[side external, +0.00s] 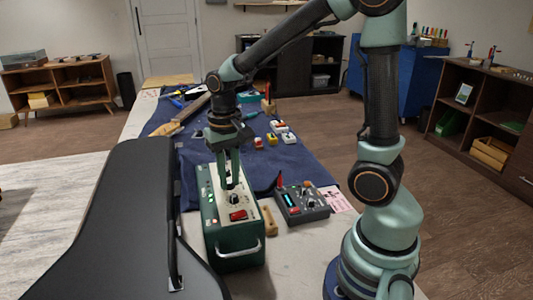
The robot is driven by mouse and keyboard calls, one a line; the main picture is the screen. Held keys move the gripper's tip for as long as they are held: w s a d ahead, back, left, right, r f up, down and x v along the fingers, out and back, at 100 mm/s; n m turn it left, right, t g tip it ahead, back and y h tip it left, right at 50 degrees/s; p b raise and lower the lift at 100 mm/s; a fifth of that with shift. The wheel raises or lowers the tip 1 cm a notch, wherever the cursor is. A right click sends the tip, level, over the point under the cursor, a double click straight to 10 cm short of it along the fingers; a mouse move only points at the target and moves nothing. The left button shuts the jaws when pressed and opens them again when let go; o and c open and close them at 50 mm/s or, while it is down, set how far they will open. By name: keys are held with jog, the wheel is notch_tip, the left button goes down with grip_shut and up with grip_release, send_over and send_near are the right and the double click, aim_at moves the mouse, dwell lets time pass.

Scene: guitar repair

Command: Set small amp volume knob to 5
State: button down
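A dark green box with a metal carrying handle, which looks like the small amp (237,246), stands on the bench in the lower middle of the side view. Its pale top panel carries a dark round knob (235,199), a red switch and small green lights along the left. My gripper (229,186) points straight down over this panel, with its fingertips at or just above the knob. The fingers overlap the panel's far part, and I cannot tell whether they touch the knob. The knob's scale and pointer are too small to read.
A grey device with a small screen (303,204) stands right of the amp, with a wooden piece (268,221) between them. A large black case (115,225) is close on the left. Small pedals and tools lie on the blue mat (287,160) behind.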

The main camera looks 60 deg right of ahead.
jog(key=m, duration=0.6)
jog(key=c, duration=1.1)
grip_release()
jog(key=shift+o, duration=0.2)
jog(key=shift+r, duration=3.55)
notch_tip(320, 180, up, 6)
